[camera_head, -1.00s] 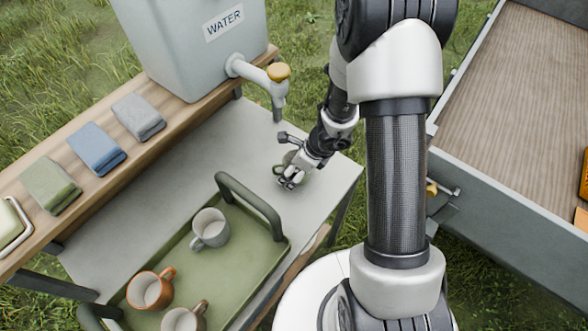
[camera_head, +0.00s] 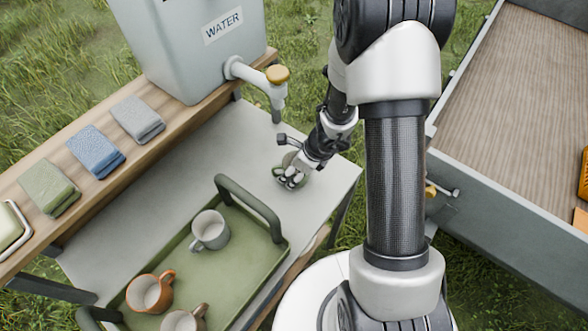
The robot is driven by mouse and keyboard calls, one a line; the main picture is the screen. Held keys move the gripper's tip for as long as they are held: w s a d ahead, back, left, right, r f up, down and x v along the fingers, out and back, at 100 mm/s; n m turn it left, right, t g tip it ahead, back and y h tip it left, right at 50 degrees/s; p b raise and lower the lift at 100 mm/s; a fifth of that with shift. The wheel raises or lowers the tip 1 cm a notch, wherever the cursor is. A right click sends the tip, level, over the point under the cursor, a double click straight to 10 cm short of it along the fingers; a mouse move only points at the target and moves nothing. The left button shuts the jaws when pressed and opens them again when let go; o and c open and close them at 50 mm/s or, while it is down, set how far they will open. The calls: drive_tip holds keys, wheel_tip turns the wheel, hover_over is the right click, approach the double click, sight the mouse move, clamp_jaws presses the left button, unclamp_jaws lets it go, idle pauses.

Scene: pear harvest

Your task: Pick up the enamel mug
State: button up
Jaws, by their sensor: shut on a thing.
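The enamel mug (camera_head: 289,159) is a grey-green shape at the right end of the grey table, mostly hidden by my gripper. My gripper (camera_head: 290,178) reaches down over it from the upper right and is shut on it. Whether the mug touches the table cannot be told. Three other mugs stand on the green tray: a grey one (camera_head: 210,230), an orange one (camera_head: 150,293) and a brownish one (camera_head: 184,320) cut off by the lower edge.
The green tray (camera_head: 250,262) has a raised handle close to my gripper. A water tank (camera_head: 190,50) with a tap (camera_head: 270,80) stands on the wooden shelf, its spout above the table. Folded cloths (camera_head: 95,150) lie along the shelf. A wood-floored cart bed (camera_head: 510,100) is at right.

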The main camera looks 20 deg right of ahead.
wheel_tip(320, 180, up, 4)
drive_tip(key=shift+f+p, duration=0.15)
drive_tip(key=shift+p, duration=1.1)
drive_tip(key=s+d+b, duration=0.1)
drive_tip(key=s+d, duration=1.1)
drive_tip(key=s, duration=0.1)
drive_tip(key=shift+s+f+b, duration=0.15)
drive_tip(key=shift+s+b, duration=0.15)
drive_tip(key=shift+b, duration=0.1)
